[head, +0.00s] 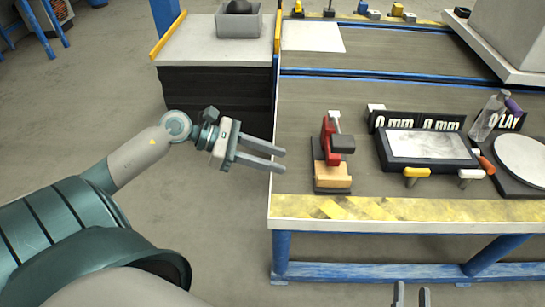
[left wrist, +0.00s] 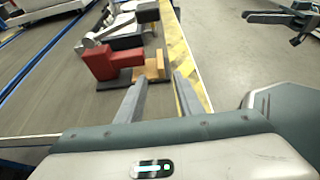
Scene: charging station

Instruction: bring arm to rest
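My left arm reaches in from the left in the head view. Its gripper (head: 282,160) is open and empty at the table's left edge, left of a red clamp-like tool on a wooden block. In the left wrist view its two fingers (left wrist: 158,80) stand apart with nothing between them. My right gripper (head: 411,286) shows only its fingertips at the bottom of the head view, apart and empty, in front of the table. It also shows in the left wrist view (left wrist: 283,18) at the upper right, over the floor; the rest of my right arm is mostly hidden.
The table (head: 300,208) has a yellow-striped front edge. On it are the red tool (head: 329,140), a framed panel (head: 428,145), a clear bottle (head: 487,117) and a round white plate (head: 522,157). A side stand (head: 215,50) holds a grey bin (head: 238,22). Floor in front is clear.

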